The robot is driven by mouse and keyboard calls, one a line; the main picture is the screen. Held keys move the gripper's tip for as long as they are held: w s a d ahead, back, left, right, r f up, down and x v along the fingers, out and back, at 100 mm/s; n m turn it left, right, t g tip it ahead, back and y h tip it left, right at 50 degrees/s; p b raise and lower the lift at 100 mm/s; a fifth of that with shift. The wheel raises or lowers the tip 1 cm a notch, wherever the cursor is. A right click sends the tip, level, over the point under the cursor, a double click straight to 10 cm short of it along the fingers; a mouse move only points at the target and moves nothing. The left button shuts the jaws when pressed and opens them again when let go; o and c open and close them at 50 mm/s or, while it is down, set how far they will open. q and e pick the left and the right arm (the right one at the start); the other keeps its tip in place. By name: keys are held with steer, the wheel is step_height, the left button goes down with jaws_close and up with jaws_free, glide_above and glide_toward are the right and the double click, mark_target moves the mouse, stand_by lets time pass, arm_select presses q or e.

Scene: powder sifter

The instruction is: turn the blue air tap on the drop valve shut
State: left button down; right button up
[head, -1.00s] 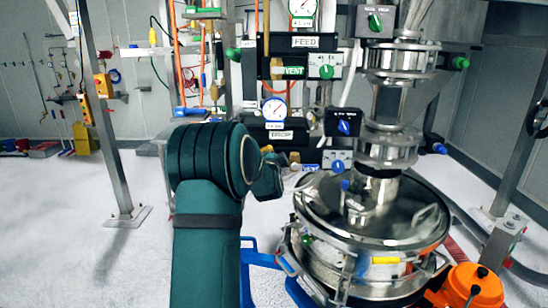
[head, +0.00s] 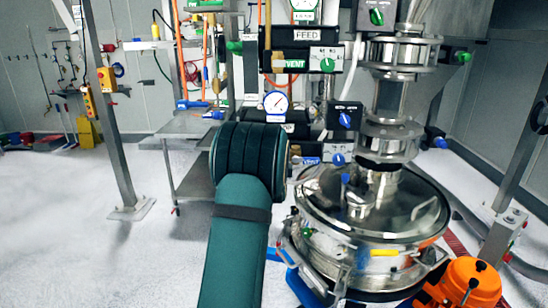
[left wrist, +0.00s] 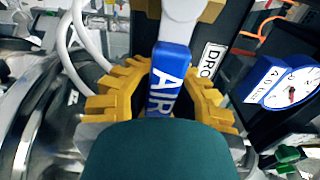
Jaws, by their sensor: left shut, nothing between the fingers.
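In the left wrist view the blue air tap (left wrist: 168,78) is a flat blue lever sleeve marked AIR, on a pale stem below a brass body. My left gripper (left wrist: 162,92) has its yellow toothed fingers on both sides of the tap's blue end. The fingers are shut with nothing held, and whether they touch the tap is unclear. The drop valve's black panel (left wrist: 228,62) with its partly cut-off DROP label is beside the tap. In the head view my green left forearm and wrist hide the gripper and the tap. My right gripper is not in view.
A round gauge (left wrist: 290,88) is right of the tap, and a white hose (left wrist: 72,55) curves at left. In the head view the steel sifter (head: 375,235) stands right of my arm, with blue and green knobs above it. The floor at left is clear.

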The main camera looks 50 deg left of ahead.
arm_select(q)
steer(key=shift+d+f, duration=0.15)
steer(key=shift+f, duration=0.15)
steer(key=c, duration=1.4)
jaws_free()
steer(key=o, duration=0.6)
steer(key=shift+d+r, duration=0.1)
steer(key=shift+r, duration=0.1)
steer(key=v, duration=1.2)
